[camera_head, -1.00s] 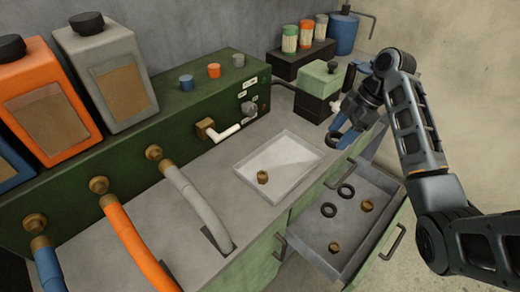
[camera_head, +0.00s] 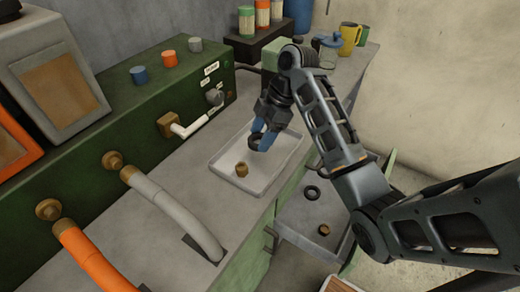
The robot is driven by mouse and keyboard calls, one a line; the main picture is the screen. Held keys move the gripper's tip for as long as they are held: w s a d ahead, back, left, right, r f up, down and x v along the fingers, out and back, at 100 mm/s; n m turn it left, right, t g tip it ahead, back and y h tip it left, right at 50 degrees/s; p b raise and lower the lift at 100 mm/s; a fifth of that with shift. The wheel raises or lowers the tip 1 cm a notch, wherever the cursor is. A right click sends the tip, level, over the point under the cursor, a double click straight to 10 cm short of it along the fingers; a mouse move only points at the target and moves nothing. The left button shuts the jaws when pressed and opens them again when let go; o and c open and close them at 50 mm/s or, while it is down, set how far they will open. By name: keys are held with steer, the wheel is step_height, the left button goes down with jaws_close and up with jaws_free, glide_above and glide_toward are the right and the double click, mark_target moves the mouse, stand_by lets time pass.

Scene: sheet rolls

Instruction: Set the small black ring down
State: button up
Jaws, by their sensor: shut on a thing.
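My gripper (camera_head: 262,142), with blue fingers, is shut on a small black ring (camera_head: 254,140). It holds the ring over the white tray (camera_head: 224,168) on the bench; the gap below is hard to judge, and the fingers partly hide the ring. A brass nut (camera_head: 242,169) stands in the tray, left of and nearer than the gripper. Another black ring (camera_head: 312,192) lies in the open drawer (camera_head: 291,220).
A brass piece (camera_head: 324,229) also lies in the drawer, which my arm partly covers. A green machine (camera_head: 130,125) with a white-handled lever (camera_head: 190,128) and a grey hose (camera_head: 170,205) stands left of the tray. A green-topped box (camera_head: 271,52) stands behind my gripper.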

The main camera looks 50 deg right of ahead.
mark_target(260, 155)
steer(key=shift+w+a+f, duration=0.1)
steer(key=shift+a+f, duration=0.05)
steer(key=shift+a, duration=0.05)
steer(key=shift+f, duration=2)
steer(key=o, duration=1)
steer(key=shift+f, duration=0.1)
steer(key=shift+o, duration=0.2)
steer(key=p+v, duration=0.6)
steer(key=v, duration=0.6)
